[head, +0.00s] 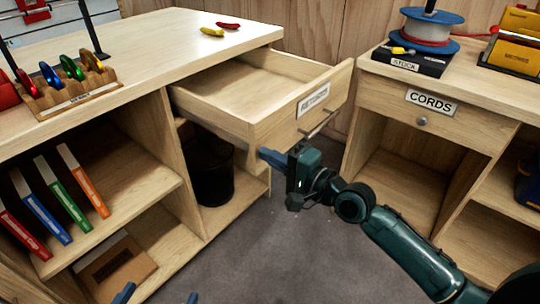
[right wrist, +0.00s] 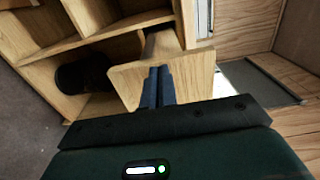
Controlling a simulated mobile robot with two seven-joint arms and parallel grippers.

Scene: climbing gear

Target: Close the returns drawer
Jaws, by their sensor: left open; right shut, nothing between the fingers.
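The returns drawer (head: 278,134) is pulled out of the left wooden counter, with its RETURNS label (head: 313,100) and a bar handle (head: 318,125) on its front. Its visible inside is empty. My right gripper (head: 264,155) is shut and empty at the lower left corner of the drawer front. In the right wrist view its closed blue fingers (right wrist: 158,72) point at a wooden panel (right wrist: 130,82); I cannot tell if they touch it. My left gripper (head: 157,297) is open at the bottom edge of the head view, with only its fingertips showing, well apart from the drawer.
A black bin (head: 209,170) stands in the compartment below the drawer. A yellow and a red piece (head: 228,25) lie on the countertop above. The right counter has a shut drawer labelled CORDS (head: 431,102). Grey floor (head: 280,250) is clear between the counters.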

